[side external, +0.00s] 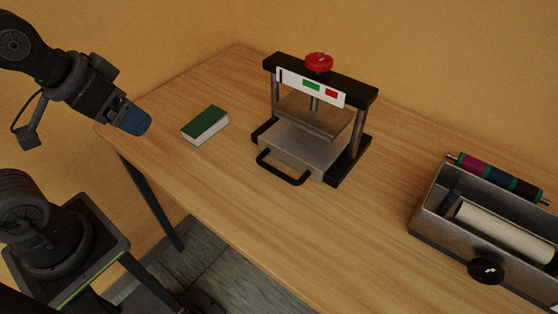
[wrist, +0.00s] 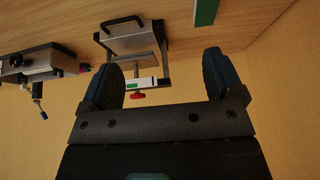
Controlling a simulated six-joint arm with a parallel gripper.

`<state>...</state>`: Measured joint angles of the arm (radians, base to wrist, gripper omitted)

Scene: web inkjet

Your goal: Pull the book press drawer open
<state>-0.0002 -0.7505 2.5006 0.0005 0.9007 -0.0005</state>
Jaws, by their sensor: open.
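The book press (side external: 318,125) stands on the table, with black top and base bars, metal posts and a red knob (side external: 319,62). Its grey drawer (side external: 300,148) sits low in the frame with a black loop handle (side external: 283,169) facing the table's front edge. In the wrist view the press (wrist: 132,60) appears upside down, its drawer handle (wrist: 122,24) at the top. My gripper (side external: 136,122) is up at the left, well away from the press, touching nothing. In the wrist view its two blue fingers (wrist: 161,78) are wide apart with nothing held between them.
A green book (side external: 204,124) lies on the table left of the press. A metal tray unit (side external: 428,215) with a pale roller (side external: 505,233), a black knob (side external: 486,271) and coloured cylinders (side external: 500,178) stands at the right. The table in front of the drawer handle is clear.

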